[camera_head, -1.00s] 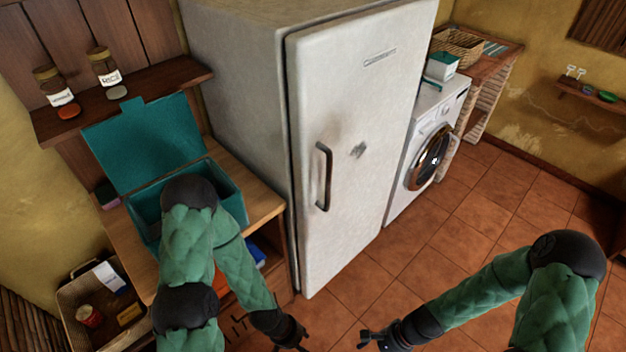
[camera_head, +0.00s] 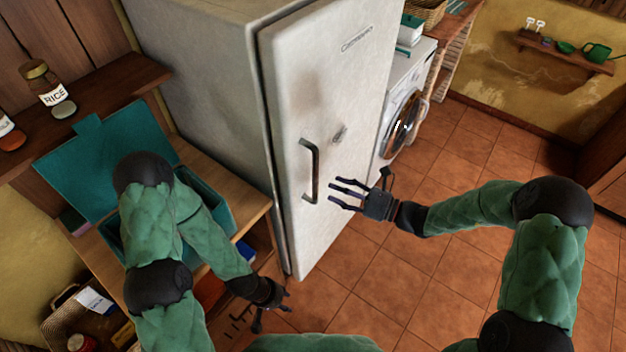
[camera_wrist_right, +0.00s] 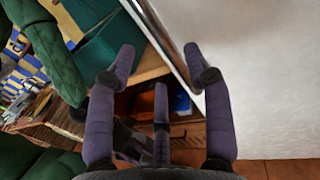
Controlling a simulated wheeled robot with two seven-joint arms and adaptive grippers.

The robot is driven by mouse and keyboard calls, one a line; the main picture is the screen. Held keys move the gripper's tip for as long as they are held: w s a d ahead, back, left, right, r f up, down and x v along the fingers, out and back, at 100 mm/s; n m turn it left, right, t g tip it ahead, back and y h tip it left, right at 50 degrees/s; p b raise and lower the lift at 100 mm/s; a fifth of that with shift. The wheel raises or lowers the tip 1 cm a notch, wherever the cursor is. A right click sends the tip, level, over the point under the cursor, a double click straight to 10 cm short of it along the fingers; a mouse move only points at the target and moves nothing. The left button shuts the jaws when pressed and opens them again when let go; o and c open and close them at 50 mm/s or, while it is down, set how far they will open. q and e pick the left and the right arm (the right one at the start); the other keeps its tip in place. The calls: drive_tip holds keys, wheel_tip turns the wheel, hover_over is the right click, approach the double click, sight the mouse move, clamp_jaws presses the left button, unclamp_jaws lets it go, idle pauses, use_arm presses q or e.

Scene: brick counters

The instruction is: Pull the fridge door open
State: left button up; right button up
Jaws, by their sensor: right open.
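The white fridge door (camera_head: 330,90) is shut against the fridge body (camera_head: 195,60) in the head view. Its dark vertical handle (camera_head: 313,171) is on the door's left side. My right gripper (camera_head: 340,194) is open and empty, its fingers pointing left toward the lower part of the handle, apparently just short of it. In the right wrist view the open fingers (camera_wrist_right: 160,75) span the door's edge, with the white door surface (camera_wrist_right: 270,80) at right; the handle is not clearly seen there. My left gripper (camera_head: 270,318) is low, below the wooden counter; its jaw state is unclear.
A teal open box (camera_head: 215,200) stands on the wooden counter (camera_head: 250,208) left of the fridge. A washing machine (camera_head: 408,75) stands right of the fridge. A shelf with jars (camera_head: 52,95) is at upper left. The tiled floor (camera_head: 390,280) before the door is clear.

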sight(317, 182)
drive_tip(key=b+x, duration=0.1)
drive_tip(key=x, duration=0.6)
drive_tip(key=shift+w+a, duration=0.1)
drive_tip(key=shift+a, duration=0.15)
clamp_jaws()
